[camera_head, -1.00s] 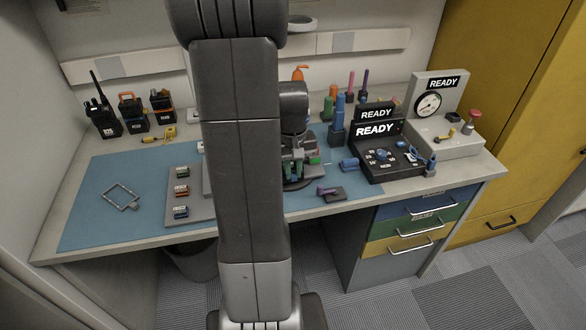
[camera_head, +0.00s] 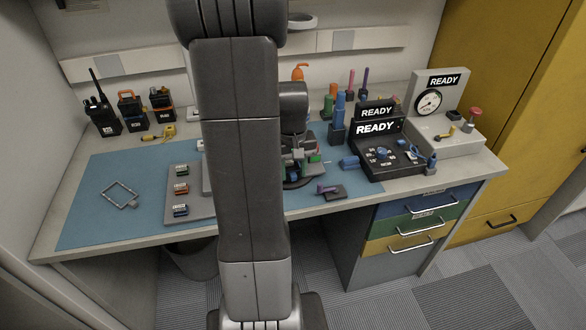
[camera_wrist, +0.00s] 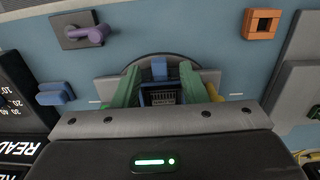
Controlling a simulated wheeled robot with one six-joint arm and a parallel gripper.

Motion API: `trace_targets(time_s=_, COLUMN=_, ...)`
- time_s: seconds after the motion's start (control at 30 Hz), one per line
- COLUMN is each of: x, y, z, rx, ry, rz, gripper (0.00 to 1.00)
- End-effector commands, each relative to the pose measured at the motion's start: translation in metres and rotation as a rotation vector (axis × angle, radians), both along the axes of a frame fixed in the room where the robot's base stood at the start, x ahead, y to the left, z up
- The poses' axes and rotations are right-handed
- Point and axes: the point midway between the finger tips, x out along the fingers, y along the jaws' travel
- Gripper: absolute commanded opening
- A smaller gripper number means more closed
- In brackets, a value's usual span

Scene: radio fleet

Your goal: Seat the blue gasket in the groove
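In the wrist view my gripper (camera_wrist: 160,90) has a green finger on each side of a dark, slotted piece edged in blue. The blue edging, which looks like the blue gasket (camera_wrist: 143,98), spans the gap between the fingers and seems to touch both. A blue block (camera_wrist: 159,68) shows just beyond it. Behind lies a dark round stand (camera_wrist: 160,57) with grey plates. The groove itself cannot be made out. In the head view my gripper (camera_head: 303,163) is over the stand, partly hidden by my arm.
A purple lever on a dark block (camera_head: 331,191) and a blue block (camera_head: 350,162) are to the right of the stand. READY boxes (camera_head: 376,150) stand farther right. A grey rack of small coloured parts (camera_head: 181,198) is left. The mat's left side is mostly free.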

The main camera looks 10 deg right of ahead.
Motion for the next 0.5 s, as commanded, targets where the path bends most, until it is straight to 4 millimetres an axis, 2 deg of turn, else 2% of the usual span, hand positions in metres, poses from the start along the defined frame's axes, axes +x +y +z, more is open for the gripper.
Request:
trace_targets(time_s=0.17, x=0.001, y=0.0, z=0.004, rx=0.0, ry=-0.002, rz=0.0, gripper=0.39)
trace_targets(time_s=0.27, x=0.001, y=0.0, z=0.015, rx=-0.001, ry=-0.003, rz=0.0, gripper=0.39)
trace_targets(time_s=0.5, x=0.001, y=0.001, z=0.067, rx=-0.001, ry=-0.007, rz=0.0, gripper=0.39)
